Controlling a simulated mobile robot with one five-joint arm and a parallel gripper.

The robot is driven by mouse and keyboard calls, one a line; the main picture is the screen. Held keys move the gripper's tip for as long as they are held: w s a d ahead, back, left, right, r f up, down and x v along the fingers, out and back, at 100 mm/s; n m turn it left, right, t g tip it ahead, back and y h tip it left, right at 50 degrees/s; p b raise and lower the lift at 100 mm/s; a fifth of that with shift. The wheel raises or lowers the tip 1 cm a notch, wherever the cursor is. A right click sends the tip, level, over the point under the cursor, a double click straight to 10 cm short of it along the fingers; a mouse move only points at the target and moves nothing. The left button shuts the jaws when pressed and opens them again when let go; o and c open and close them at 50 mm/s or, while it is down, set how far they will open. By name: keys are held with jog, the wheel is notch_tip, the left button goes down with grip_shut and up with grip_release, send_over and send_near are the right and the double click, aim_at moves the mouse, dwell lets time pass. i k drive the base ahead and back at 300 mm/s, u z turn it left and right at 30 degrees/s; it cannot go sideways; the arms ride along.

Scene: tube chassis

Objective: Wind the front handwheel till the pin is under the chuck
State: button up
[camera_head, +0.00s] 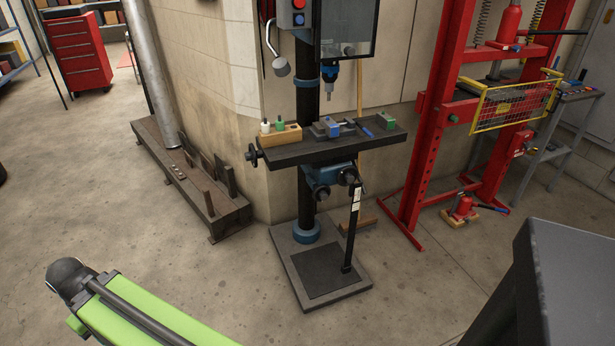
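A drill press stands in the middle, its chuck (330,84) hanging above a dark cross table (310,152). A small vise (325,129) with a blue block (333,126) sits on the table, roughly below the chuck. I cannot make out a distinct pin there. A dark round knob or wheel (348,175) shows under the table's front, above an upright dark bar with a white label (353,225). Another handwheel (252,155) is on the table's left end. My green arm (130,316) crosses the lower left; my gripper is not in view.
A wooden holder (283,136) with small bottles and a green block (386,121) are on the table. A red press frame (419,160) stands right, a low steel bench (213,213) left. Bare floor lies before the drill base (357,285). A dark boxy shape (575,270) fills the lower right.

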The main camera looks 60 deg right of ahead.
aim_at(347, 176)
jog(key=u, duration=0.5)
jog(key=k, duration=1.65)
jog(key=z, duration=1.3)
jog(key=i, duration=0.45)
jog(key=u, duration=0.2)
